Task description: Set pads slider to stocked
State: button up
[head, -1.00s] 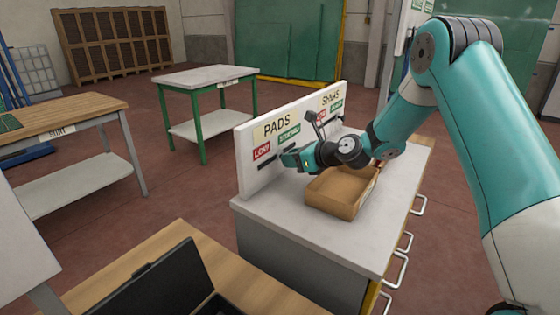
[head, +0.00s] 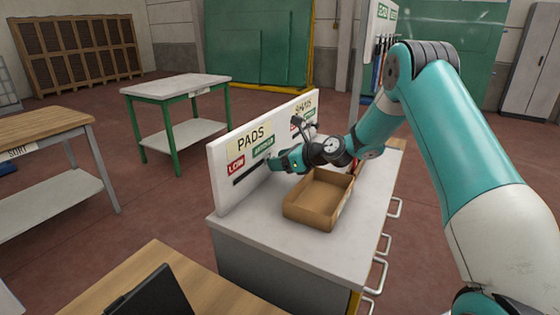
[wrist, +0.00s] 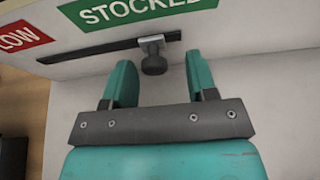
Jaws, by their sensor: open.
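The pads slider is a small dark knob (wrist: 154,62) on a black slot (wrist: 95,51) in the white upright panel (head: 222,182). In the wrist view the knob is in the right part of the slot, below the green STOCKED label (wrist: 135,10); the red LOW label (wrist: 20,38) is at the left end. My gripper (wrist: 159,70) is open and empty, facing the panel. The knob shows between its two fingers, just past the tips, with no visible contact. In the head view my gripper (head: 276,163) is at the slot's right end and hides the knob.
An open cardboard box (head: 318,200) stands on the grey cabinet top (head: 265,225) just below my arm. A second sign, partly hidden, is further along the panel. A wooden table (head: 130,275) with a black case (head: 150,295) is in front. A green-legged table (head: 175,85) stands behind.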

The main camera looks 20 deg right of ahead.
jog(key=shift+s, duration=0.1)
jog(key=b+v, duration=0.3)
jog(key=v, duration=1.4)
jog(key=shift+r, duration=0.15)
jog(key=shift+s, duration=0.1)
